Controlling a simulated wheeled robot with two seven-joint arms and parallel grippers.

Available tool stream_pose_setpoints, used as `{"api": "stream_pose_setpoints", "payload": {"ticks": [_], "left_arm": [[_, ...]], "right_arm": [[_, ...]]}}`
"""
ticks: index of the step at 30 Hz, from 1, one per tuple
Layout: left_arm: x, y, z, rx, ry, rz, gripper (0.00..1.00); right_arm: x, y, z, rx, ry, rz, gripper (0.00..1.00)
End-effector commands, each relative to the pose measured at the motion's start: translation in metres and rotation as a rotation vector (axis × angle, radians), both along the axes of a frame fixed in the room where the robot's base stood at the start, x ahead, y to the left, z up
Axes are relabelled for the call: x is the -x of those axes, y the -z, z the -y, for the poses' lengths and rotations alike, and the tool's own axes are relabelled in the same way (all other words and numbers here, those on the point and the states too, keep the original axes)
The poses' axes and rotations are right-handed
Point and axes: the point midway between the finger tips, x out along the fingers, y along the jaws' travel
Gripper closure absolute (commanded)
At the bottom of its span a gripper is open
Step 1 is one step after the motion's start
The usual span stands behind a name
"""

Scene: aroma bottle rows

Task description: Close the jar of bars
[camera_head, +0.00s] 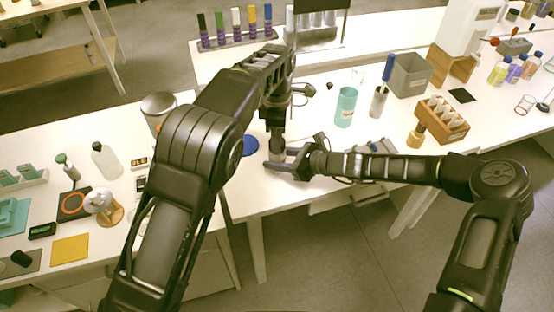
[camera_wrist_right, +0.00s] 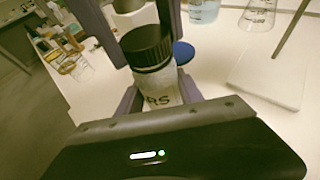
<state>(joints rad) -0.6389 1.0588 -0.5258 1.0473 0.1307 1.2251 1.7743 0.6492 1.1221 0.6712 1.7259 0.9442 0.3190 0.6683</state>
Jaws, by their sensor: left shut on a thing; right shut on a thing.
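The jar of bars (camera_wrist_right: 162,84) is pale, with a label of which the letters "RS" show. A black ribbed lid (camera_wrist_right: 147,46) sits at the top of the jar; I cannot tell whether it is fully tight. My right gripper (camera_head: 276,163) comes in from the right, low over the table, and is shut around the jar's body; its fingers show on both sides of the jar in the wrist view (camera_wrist_right: 158,97). My left gripper (camera_head: 277,125) points down from above and is shut on the lid. In the head view the jar is mostly hidden by the grippers.
A blue disc (camera_head: 250,146) lies beside the jar. A teal cylinder (camera_head: 345,107), a metal cup (camera_head: 379,102) and a grey bin (camera_head: 409,75) stand to the right. A metal canister (camera_head: 158,107) stands to the left. The table's front edge is close to the right gripper.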

Motion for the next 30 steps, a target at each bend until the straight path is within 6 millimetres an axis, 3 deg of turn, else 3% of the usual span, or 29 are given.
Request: {"api": "stream_pose_setpoints", "payload": {"ticks": [3, 9, 14, 30], "left_arm": [[-0.0002, -0.0002, 0.0000, 0.000, 0.000, 0.001, 1.00], [-0.0002, -0.0002, -0.0001, 0.000, 0.013, 0.001, 1.00], [-0.0004, 0.0001, -0.0007, 0.002, 0.193, 0.000, 1.00], [-0.0003, 0.0012, -0.0004, 0.003, 1.700, 0.002, 1.00]], "right_arm": [[0.0001, 0.0000, 0.0000, 0.000, 0.000, 0.000, 1.00], [0.0001, 0.0000, 0.0000, 0.000, 0.000, 0.000, 1.00], [0.0002, 0.0000, -0.0001, 0.000, 0.000, 0.000, 1.00], [0.0002, -0.0001, -0.0003, 0.000, -0.001, 0.000, 1.00]]}}
